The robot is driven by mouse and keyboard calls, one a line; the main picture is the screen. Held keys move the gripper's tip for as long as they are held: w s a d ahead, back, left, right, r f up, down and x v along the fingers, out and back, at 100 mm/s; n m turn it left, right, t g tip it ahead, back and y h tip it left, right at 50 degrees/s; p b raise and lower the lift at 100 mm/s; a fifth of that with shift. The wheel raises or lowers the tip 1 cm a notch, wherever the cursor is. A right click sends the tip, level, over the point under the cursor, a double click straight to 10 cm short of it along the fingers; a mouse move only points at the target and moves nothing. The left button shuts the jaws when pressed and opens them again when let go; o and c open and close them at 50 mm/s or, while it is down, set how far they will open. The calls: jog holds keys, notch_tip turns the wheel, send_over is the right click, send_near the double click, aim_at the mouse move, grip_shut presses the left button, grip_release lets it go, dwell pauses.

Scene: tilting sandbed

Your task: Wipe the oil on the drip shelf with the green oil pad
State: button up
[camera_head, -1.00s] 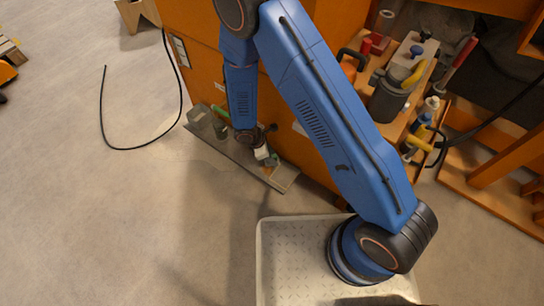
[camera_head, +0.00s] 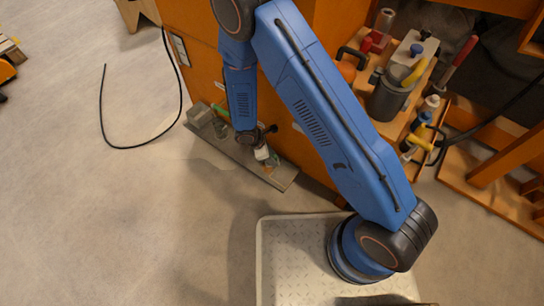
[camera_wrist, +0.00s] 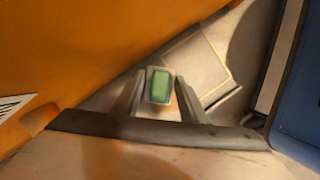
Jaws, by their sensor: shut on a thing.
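My gripper (camera_wrist: 160,98) is shut on the green oil pad (camera_wrist: 160,85), which sits between the two fingertips in the wrist view. In the head view my gripper (camera_head: 265,157) is low over the right part of the grey drip shelf (camera_head: 225,147), beside the orange cabinet. The drip shelf also fills the area beyond the pad in the wrist view (camera_wrist: 232,45). A pale-edged square patch on it lies just right of the pad. I cannot tell whether the pad touches the shelf. I cannot make out the oil clearly.
The orange cabinet (camera_head: 190,75) rises directly behind the shelf. Small containers (camera_head: 200,115) stand at the shelf's left end. A black cable (camera_head: 140,148) lies on the floor at left. A cluttered wooden tool shelf (camera_head: 400,110) is at right. The floor in front is clear.

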aim_at(267, 166)
jog(key=shift+f, duration=0.2)
jog(key=shift+s+a+r, duration=0.1)
jog(key=shift+s+a, duration=1)
jog(key=shift+s, duration=0.25)
jog(key=shift+s+a, duration=0.45)
jog(key=shift+s, duration=0.2)
jog(key=shift+s+a, duration=0.45)
jog(key=shift+s, duration=0.2)
jog(key=shift+c, duration=0.4)
jog(key=shift+s+a, duration=0.15)
jog(key=shift+s, duration=0.15)
grip_shut()
